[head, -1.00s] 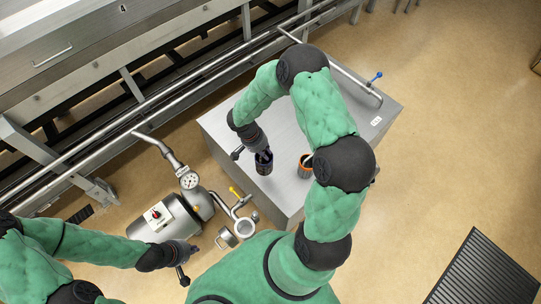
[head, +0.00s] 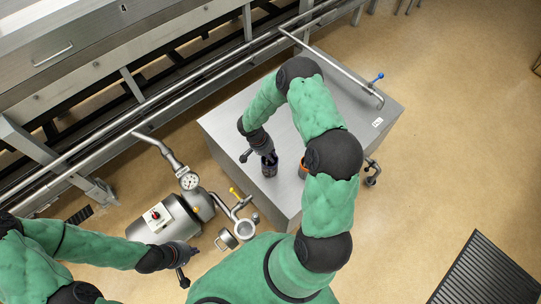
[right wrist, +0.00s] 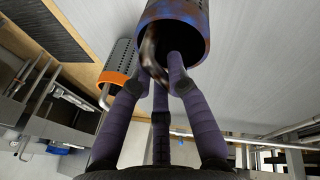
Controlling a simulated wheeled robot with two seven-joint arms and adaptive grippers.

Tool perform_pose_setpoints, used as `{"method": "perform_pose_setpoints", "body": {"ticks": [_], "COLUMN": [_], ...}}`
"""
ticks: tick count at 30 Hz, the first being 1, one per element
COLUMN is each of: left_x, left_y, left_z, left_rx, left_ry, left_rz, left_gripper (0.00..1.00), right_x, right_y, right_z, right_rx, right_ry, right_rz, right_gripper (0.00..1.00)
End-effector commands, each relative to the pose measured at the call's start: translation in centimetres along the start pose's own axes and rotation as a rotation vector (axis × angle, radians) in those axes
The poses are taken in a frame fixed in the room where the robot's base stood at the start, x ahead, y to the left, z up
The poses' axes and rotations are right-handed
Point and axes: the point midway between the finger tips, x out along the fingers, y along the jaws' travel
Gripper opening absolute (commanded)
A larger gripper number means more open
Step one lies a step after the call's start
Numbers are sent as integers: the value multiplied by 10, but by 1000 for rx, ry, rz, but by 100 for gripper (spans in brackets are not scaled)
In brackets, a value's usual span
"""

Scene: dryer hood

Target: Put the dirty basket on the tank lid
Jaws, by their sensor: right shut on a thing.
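The dirty basket (head: 269,168), a dark stained perforated cylinder, is in my right gripper (head: 266,153), over the front part of the tank lid (head: 225,125). In the right wrist view the fingers (right wrist: 165,75) are closed at the basket's handle and the stained basket (right wrist: 185,20) is at the top. I cannot tell whether its bottom touches the lid. A second basket with an orange rim (head: 303,167) stands on the lid just to the right, partly hidden by my right arm; it also shows in the right wrist view (right wrist: 118,62). My left gripper (head: 184,272) is empty at lower left; its opening is unclear.
A pump (head: 168,218) with a gauge and pipes stands on the floor left of the tank. A dark floor grate (head: 485,270) lies at lower right. The lid's back is clear.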

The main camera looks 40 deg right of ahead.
Motion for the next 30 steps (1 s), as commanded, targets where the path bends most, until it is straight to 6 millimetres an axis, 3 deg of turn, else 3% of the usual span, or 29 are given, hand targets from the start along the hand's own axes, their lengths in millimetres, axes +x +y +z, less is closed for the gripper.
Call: {"method": "perform_pose_setpoints", "body": {"ticks": [5,6,8,21,30], "left_x": [5,4,4,-2,-8], "left_y": [-2,-1,-1,0,3], "left_z": [0,0,0,0,0], "left_rx": [0,0,0,0,0], "left_ry": [0,0,0,0,0], "left_rz": [0,0,0,0,0], "left_gripper": [0,0,0,0,0], "right_x": [3,3,2,-2,-56], "right_y": [-1,-1,-1,1,0], "right_z": [0,1,1,0,-1], "right_rx": [0,0,0,0,-1], "right_ry": [0,0,0,-1,3], "right_rz": [0,0,0,1,-2], "right_gripper": [0,28,41,41,41]}}
